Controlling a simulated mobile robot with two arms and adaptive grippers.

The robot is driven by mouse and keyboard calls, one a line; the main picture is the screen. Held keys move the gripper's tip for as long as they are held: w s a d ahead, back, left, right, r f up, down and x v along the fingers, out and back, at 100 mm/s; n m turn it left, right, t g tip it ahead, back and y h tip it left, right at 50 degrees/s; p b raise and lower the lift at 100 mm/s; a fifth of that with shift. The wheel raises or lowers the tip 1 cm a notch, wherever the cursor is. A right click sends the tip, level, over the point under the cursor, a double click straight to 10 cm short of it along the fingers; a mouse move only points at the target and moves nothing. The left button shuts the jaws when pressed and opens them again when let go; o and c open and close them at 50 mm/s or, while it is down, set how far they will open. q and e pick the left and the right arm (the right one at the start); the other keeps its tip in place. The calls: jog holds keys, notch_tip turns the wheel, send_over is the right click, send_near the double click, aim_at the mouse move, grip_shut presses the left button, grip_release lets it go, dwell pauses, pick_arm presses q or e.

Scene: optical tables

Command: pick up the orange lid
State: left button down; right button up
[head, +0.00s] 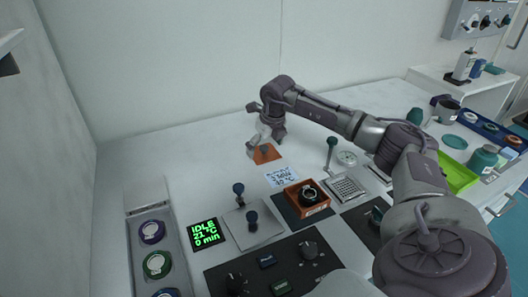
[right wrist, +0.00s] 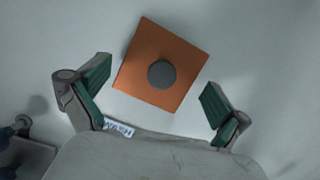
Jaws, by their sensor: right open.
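The orange lid (head: 267,153) is a flat square plate with a round dark grey knob in its middle. It lies on the white table near the back wall. In the right wrist view the lid (right wrist: 150,50) is turned at an angle, just beyond and between the fingers. My right gripper (head: 258,146) is over the lid and partly hides it in the head view. In the right wrist view my right gripper (right wrist: 155,95) is open, with its green-padded fingers wide apart and nothing between them. My left gripper does not show.
An orange open box (head: 291,196) with a round object inside stands on a dark mat. A label card (head: 282,177) lies between box and lid. A panel with two blue-knobbed levers (head: 245,233) and a green-lit display (head: 205,234) are nearer. The table left of the lid is clear.

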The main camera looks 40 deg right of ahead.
jog(key=shift+f, duration=0.2)
grip_shut()
dwell(0.5)
